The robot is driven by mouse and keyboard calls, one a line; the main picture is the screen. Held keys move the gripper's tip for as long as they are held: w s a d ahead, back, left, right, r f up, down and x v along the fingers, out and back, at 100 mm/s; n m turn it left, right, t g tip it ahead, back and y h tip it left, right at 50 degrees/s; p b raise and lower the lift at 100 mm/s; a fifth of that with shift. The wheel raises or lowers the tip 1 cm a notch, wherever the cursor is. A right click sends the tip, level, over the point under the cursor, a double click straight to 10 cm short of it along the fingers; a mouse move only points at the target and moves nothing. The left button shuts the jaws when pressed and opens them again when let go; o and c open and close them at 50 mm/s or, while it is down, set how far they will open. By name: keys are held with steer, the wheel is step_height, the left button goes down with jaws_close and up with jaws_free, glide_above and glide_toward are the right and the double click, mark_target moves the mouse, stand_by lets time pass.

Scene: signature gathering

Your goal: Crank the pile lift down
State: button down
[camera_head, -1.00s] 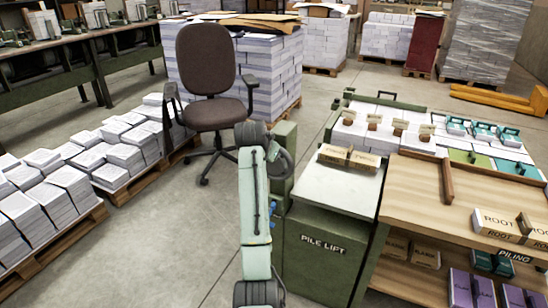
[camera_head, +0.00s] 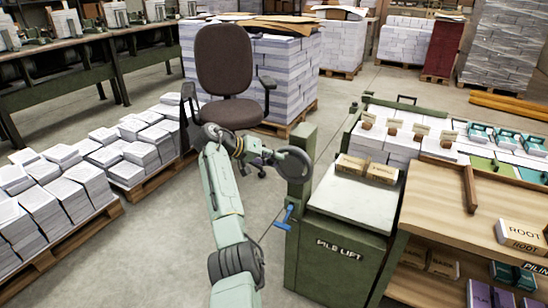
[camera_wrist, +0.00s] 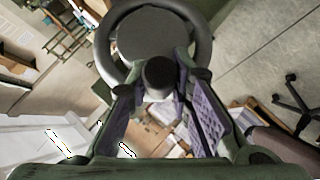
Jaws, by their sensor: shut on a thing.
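The pile lift (camera_head: 337,260) is a green cabinet with a pale top and its name on the front, right of centre in the head view. A green post (camera_head: 301,175) rises at its left side, with a dark handwheel (camera_head: 295,164) beside the post. In the wrist view the handwheel (camera_wrist: 206,35) shows as a dark ring around a round hub. Its dark crank knob (camera_wrist: 158,76) is between the fingers of my gripper (camera_wrist: 158,88), which is shut on it. In the head view my wrist largely hides the fingers. A blue lever (camera_head: 285,217) is low on the post side.
A brown swivel chair (camera_head: 224,62) stands close behind my arm. Pallets of paper stacks (camera_head: 70,180) are on the left, and a wooden workbench (camera_head: 440,205) is on the right. Bare floor lies between.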

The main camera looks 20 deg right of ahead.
mark_target(283, 166)
steer(key=b, duration=0.1)
steer(key=f+n+g+h+b, duration=0.1)
steer(key=w+f+h+b, duration=0.1)
steer(key=b, duration=0.1)
steer(key=shift+a+f+n+g, duration=0.25)
steer(key=shift+a+n+g, duration=0.05)
steer(key=shift+a+n, duration=0.1)
steer(key=f+n+h+b, duration=0.1)
steer(key=h+b, duration=0.1)
steer(key=b, duration=0.3)
steer(key=shift+f+n+g, duration=0.3)
steer(key=shift+g, duration=0.1)
steer(key=h+b, duration=0.1)
steer(key=b, duration=0.2)
steer(key=shift+f+n, duration=0.2)
steer(key=shift+n, duration=0.2)
steer(key=c, duration=1.4)
jaws_free()
steer(key=shift+r, duration=0.1)
steer(key=shift+w+a, duration=0.1)
steer(key=shift+a, duration=0.05)
steer(key=a, duration=0.7)
steer(key=shift+w+a+r, duration=0.1)
steer(key=shift+w+r, duration=0.25)
